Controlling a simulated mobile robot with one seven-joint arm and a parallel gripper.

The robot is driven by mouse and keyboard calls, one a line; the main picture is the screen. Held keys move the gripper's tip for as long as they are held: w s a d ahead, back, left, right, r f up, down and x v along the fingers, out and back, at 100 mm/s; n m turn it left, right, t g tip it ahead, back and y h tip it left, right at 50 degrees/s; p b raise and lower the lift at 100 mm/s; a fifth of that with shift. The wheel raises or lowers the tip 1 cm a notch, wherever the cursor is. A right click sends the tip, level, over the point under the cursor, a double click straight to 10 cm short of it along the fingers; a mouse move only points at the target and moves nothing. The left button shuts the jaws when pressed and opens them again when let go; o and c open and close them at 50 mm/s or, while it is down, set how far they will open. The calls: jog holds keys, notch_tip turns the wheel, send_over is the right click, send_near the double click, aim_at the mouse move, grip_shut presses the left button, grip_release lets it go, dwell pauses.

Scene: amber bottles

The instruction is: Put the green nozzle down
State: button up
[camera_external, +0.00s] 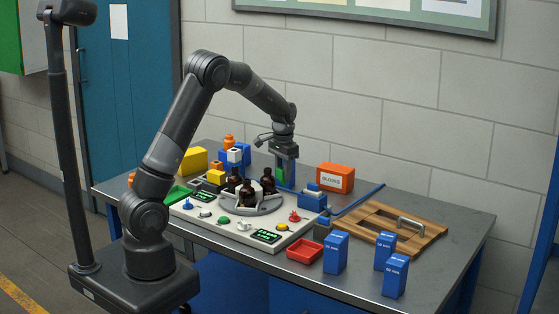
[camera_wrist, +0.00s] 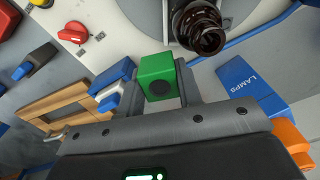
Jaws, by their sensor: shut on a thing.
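The green nozzle (camera_wrist: 157,70) is a green block with a dark round spot on its near face. It sits between the two fingers of my gripper (camera_wrist: 160,88), which is shut on it. In the external view my gripper (camera_external: 286,172) points down behind the bottles, and a bit of the green nozzle (camera_external: 280,174) shows beside a finger. An amber bottle (camera_wrist: 201,32) with an open neck is close above the nozzle in the wrist picture. Several amber bottles (camera_external: 247,193) stand on a round grey stand (camera_external: 266,208). Whether the nozzle touches anything below it I cannot tell.
A white panel (camera_external: 200,226) with coloured knobs and displays carries the stand. An orange box (camera_external: 335,178), a wooden board with handle (camera_external: 388,229), a red tray (camera_external: 304,251) and blue boxes (camera_external: 335,254) lie to the right.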

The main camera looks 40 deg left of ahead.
dwell(0.4)
jog(key=w+a+n, duration=0.2)
jog(key=w+n, duration=0.1)
jog(key=w, duration=0.6)
jog(key=f, duration=0.9)
jog(key=shift+w+f, duration=0.15)
jog(key=shift+w, duration=0.15)
jog(key=shift+f, duration=0.15)
jog(key=o, duration=1)
jog(key=shift+c, duration=0.2)
